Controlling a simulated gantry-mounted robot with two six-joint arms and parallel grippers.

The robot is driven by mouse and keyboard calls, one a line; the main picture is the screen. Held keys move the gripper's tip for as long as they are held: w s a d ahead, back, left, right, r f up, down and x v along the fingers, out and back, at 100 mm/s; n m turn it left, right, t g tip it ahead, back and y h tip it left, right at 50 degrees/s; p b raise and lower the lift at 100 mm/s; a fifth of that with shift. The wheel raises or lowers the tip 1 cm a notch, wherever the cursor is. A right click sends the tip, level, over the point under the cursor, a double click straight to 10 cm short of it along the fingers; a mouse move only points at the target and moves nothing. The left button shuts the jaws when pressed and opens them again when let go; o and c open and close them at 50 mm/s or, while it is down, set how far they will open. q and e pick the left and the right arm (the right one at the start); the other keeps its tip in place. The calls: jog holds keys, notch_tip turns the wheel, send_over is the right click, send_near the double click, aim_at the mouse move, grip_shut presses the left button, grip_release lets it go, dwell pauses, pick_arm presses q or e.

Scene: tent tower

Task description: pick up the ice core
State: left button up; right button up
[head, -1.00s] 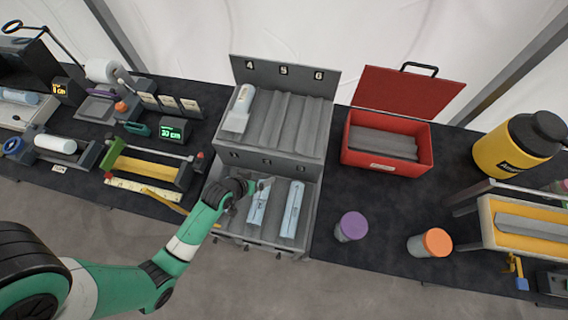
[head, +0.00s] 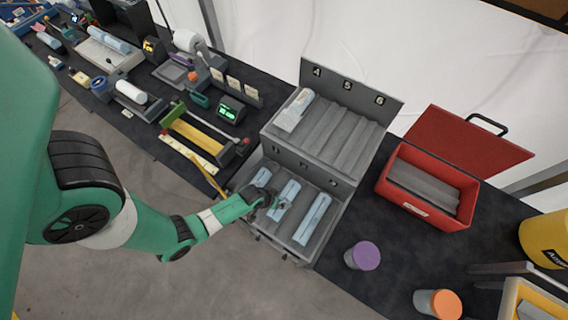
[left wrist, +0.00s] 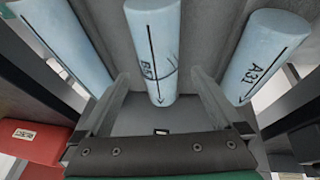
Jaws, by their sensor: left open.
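Three pale blue ice cores lie side by side in the lower grey rack: a left one (head: 262,178), a middle one (head: 289,192) and a right one (head: 312,218). My left gripper (head: 276,204) is over the near part of the middle core. In the left wrist view the open left gripper (left wrist: 163,100) has one finger on each side of the middle core (left wrist: 153,45), which bears partly readable lettering and an arrow. The right core (left wrist: 265,55) there reads A31, and the left core (left wrist: 65,40) is partly cut off. My right gripper is not in view.
The upper rack (head: 335,135), marked 4, 5, 6, holds another core (head: 296,108) in its left slot. A red open case (head: 425,190) stands to the right. A purple-lidded jar (head: 363,256) and an orange-lidded jar (head: 438,304) stand in front. Tools crowd the left.

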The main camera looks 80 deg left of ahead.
aim_at(284, 200)
pick_arm(q)
jog(key=b+x, duration=0.1)
jog(key=x, duration=0.3)
jog(key=shift+w+a+f+b, duration=0.1)
jog(key=shift+w+f+b, duration=0.15)
jog(key=shift+b, duration=0.15)
jog(key=shift+r, duration=0.1)
grip_shut()
